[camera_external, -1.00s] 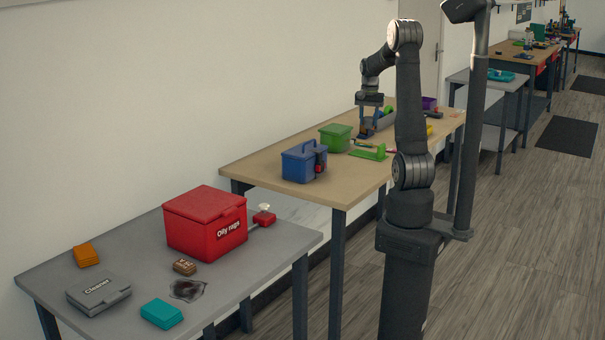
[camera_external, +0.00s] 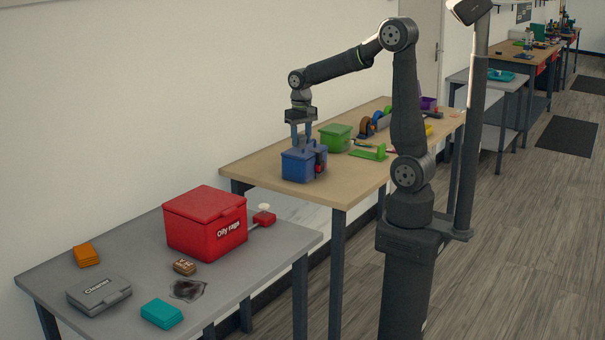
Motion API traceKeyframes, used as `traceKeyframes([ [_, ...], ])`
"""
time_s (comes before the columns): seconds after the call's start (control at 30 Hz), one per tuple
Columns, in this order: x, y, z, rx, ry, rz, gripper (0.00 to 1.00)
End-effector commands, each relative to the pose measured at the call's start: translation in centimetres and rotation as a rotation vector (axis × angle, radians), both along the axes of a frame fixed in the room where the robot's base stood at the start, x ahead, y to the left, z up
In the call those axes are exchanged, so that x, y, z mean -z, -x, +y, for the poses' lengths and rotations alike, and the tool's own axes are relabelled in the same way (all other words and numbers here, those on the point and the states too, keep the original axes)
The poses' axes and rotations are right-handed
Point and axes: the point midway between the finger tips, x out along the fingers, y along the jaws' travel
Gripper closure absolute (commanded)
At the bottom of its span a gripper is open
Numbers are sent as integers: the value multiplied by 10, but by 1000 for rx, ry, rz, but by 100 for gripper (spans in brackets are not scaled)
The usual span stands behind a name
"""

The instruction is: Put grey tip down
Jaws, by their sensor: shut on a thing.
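My gripper (camera_external: 302,134) points straight down at the blue box with a handle (camera_external: 296,169), at the left end of the wooden table. Its two fingers reach the top of the box near the handle. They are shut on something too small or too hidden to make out. I cannot tell whether the fingers touch the box or handle. No grey tip can be picked out in this view. A small dark and red item (camera_external: 320,163) sits at the box's right side.
A green bin (camera_external: 335,138) stands close behind the blue box. Several round items in a rack (camera_external: 374,124) and a green stand (camera_external: 370,152) are farther right. The wooden table (camera_external: 262,159) is bare left of the box. A grey table with a red box (camera_external: 205,224) is nearer.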

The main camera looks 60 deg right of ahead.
Motion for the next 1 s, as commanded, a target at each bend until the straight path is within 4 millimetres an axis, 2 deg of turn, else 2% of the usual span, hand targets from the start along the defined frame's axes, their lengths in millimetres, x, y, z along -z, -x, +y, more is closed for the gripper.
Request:
traceKeyframes([
  [0.03,0,4,19,-50,0,-1,80],
  [0.1,0,10,42,-112,0,-1,80],
  [0.3,1,33,102,-285,0,0,80],
  [0.5,2,55,143,-414,0,0,80],
  [0.7,3,74,170,-507,0,0,80],
  [0.8,32,73,167,-500,1,8,80],
  [1.0,72,72,167,-499,1,5,80],
])
